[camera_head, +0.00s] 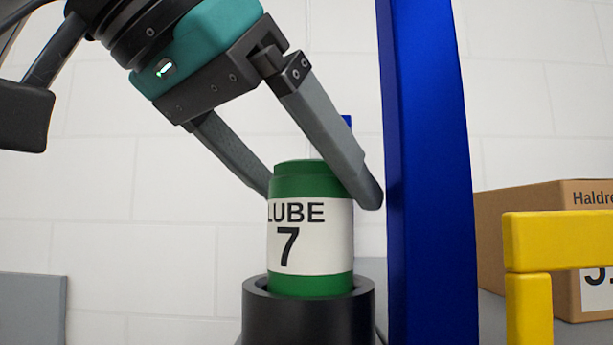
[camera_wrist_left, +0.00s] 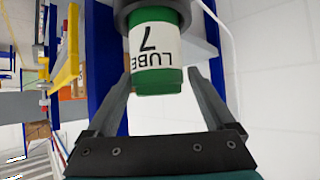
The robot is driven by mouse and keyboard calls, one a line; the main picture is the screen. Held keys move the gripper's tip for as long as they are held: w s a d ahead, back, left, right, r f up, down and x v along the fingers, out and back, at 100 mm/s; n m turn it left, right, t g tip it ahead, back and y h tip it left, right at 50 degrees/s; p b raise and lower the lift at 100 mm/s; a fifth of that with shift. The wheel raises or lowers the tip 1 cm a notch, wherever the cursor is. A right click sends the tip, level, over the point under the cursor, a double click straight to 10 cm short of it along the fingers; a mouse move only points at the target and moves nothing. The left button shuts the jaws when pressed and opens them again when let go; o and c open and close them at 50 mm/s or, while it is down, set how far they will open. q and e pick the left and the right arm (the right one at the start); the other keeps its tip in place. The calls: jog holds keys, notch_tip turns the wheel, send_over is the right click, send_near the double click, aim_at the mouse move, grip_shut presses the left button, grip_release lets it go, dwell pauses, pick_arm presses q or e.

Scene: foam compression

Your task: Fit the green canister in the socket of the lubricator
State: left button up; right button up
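The green canister (camera_head: 313,260), with a white label reading "LUBE 7", stands nearly upright with its lower end inside the black round socket (camera_head: 308,312). A strip of its lower green band shows above the rim. How deep it sits is hidden. My left gripper (camera_head: 320,198) reaches down from the upper left, its fingers on opposite sides of the canister's upper part. My right gripper is not in view.
A tall blue post (camera_head: 430,170) stands close to the right of the canister and my left fingertip. A yellow frame (camera_head: 555,245) and a cardboard box (camera_head: 500,230) are farther right. A grey panel (camera_head: 32,308) is at the lower left, with white wall behind.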

pick_arm(q)
jog(key=shift+o, duration=0.2)
dwell(0.3)
jog(key=shift+s+a+r+p, duration=0.15)
jog(key=shift+s+r+p, duration=0.1)
jog(key=shift+r+p, duration=0.15)
jog(key=p+v, duration=0.6)
jog(key=v, duration=0.8)
jog(key=shift+a, duration=0.25)
